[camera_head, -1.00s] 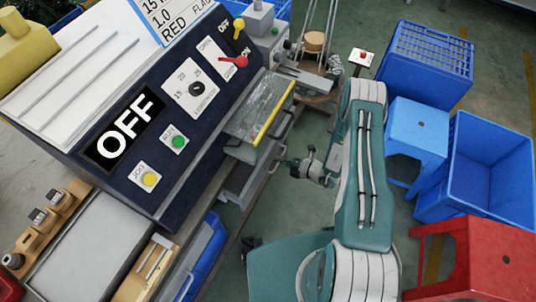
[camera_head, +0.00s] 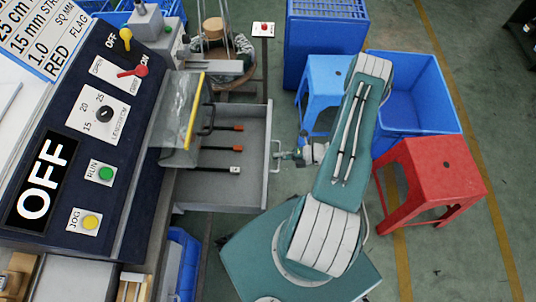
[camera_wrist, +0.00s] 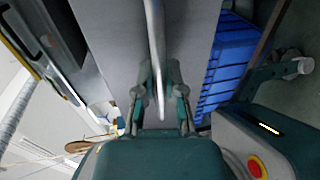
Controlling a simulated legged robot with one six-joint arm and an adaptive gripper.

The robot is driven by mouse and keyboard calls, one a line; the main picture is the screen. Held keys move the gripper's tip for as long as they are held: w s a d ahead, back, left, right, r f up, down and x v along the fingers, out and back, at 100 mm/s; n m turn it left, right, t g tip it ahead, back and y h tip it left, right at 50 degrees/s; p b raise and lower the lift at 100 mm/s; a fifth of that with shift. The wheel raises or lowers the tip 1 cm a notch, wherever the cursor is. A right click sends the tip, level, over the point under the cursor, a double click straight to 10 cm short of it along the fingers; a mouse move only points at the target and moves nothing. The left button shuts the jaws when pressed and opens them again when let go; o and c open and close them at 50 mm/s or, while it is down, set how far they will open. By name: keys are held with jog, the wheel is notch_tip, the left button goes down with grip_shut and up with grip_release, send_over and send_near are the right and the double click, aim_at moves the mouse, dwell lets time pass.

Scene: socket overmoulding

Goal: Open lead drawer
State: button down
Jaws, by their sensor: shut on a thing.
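The grey lead drawer (camera_head: 222,193) stands open, pulled out to the right from under the machine. Black leads (camera_head: 222,149) lie inside it, two with red ends and one with a white end. My gripper (camera_head: 282,155) is shut on the drawer's handle (camera_head: 273,175) at its outer front. In the wrist view the handle bar (camera_wrist: 154,45) runs between the two fingers of my gripper (camera_wrist: 160,92), in front of the grey drawer front (camera_wrist: 189,40).
The machine's control panel (camera_head: 125,145) reads OFF. A blue stool (camera_head: 327,88), a blue crate (camera_head: 414,122) and a red stool (camera_head: 432,170) stand to the right of the drawer. A blue bin (camera_head: 183,262) sits low below the machine. Green floor is free at the far right.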

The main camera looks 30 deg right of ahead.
jog(key=shift+s+d+f, duration=0.15)
jog(key=shift+s+d, duration=0.05)
jog(key=shift+d, duration=0.05)
jog(key=c, duration=0.7)
grip_release()
jog(key=v, duration=1.2)
jog(key=shift+d+f, duration=0.1)
